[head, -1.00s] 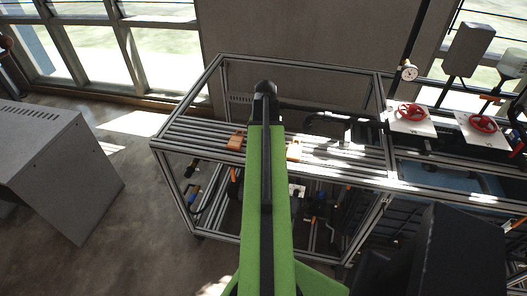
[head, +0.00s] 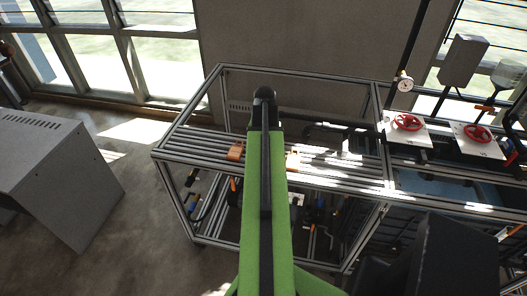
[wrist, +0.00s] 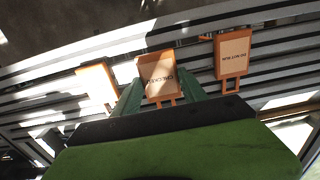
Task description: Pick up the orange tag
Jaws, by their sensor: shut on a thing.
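Several orange-framed tags show in the wrist view. The middle orange tag (wrist: 157,68), with dark lettering on a pale face, is between the green fingers of my gripper (wrist: 160,88), which is shut on it. A second orange tag (wrist: 232,53) is to its right and a third orange tag (wrist: 96,82) to its left, partly in glare. In the head view, one orange tag (head: 235,151) is left of my arm and another (head: 292,160) is just right of it. My arm hides the gripper there. I cannot tell whether the held tag is clear of the slats.
The tags are over a slatted metal frame bench (head: 200,146). Red valve wheels (head: 407,122) on white plates and a gauge (head: 405,84) are to the right. A grey cabinet (head: 55,165) is at left, with open floor between it and the bench.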

